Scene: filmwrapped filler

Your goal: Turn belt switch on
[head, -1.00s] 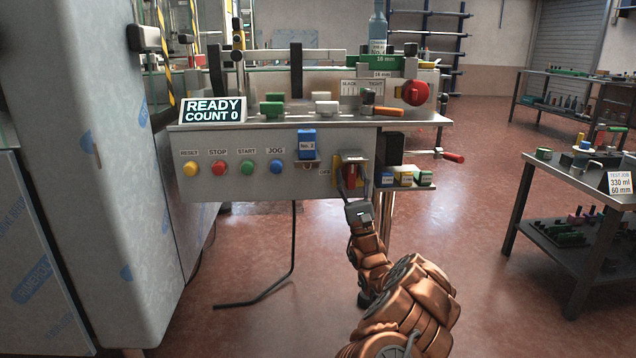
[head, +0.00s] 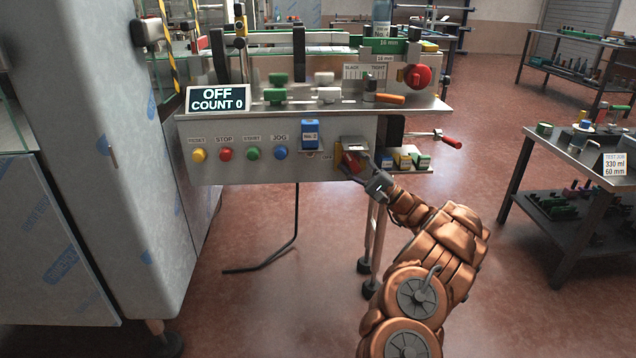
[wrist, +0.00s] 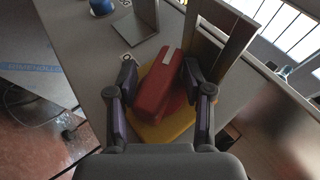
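The belt switch has a red handle (head: 352,162) on a yellow plate, low on the right of the grey machine panel. Part of the "OFF" label shows beside it. My gripper (head: 364,170) is at the switch from the lower right. In the wrist view, the red handle (wrist: 159,85) lies between my two fingers (wrist: 160,80), slanted relative to them, over the yellow plate (wrist: 165,130). The display (head: 217,99) reads "OFF, COUNT 0".
Yellow, red, green and blue buttons (head: 240,153) line the panel to the left. A small shelf with blocks (head: 410,162) is just right. A side table (head: 580,165) stands further right.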

